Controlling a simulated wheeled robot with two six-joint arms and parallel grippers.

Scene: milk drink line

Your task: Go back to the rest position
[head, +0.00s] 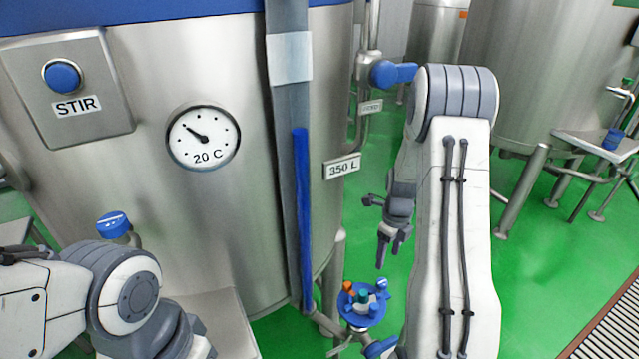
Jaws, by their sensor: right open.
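My right arm reaches down the right half of the head view. Its gripper (389,256) points downward, open and with nothing between its fingers, in front of the green floor and right of the steel tank (235,215). It appears apart from the tank. My left arm comes in at the lower left, in front of the tank. Its elbow joint shows, but its gripper is out of view below the bottom edge.
The tank carries a blue STIR button (62,77), a 20 C dial (204,137), a blue level tube (303,215) and a 350 L label (342,167). A blue valve handle (392,73) is behind my right arm. A small blue round tray (349,313) holds several coloured caps below my gripper. Green floor (560,260) lies open at right.

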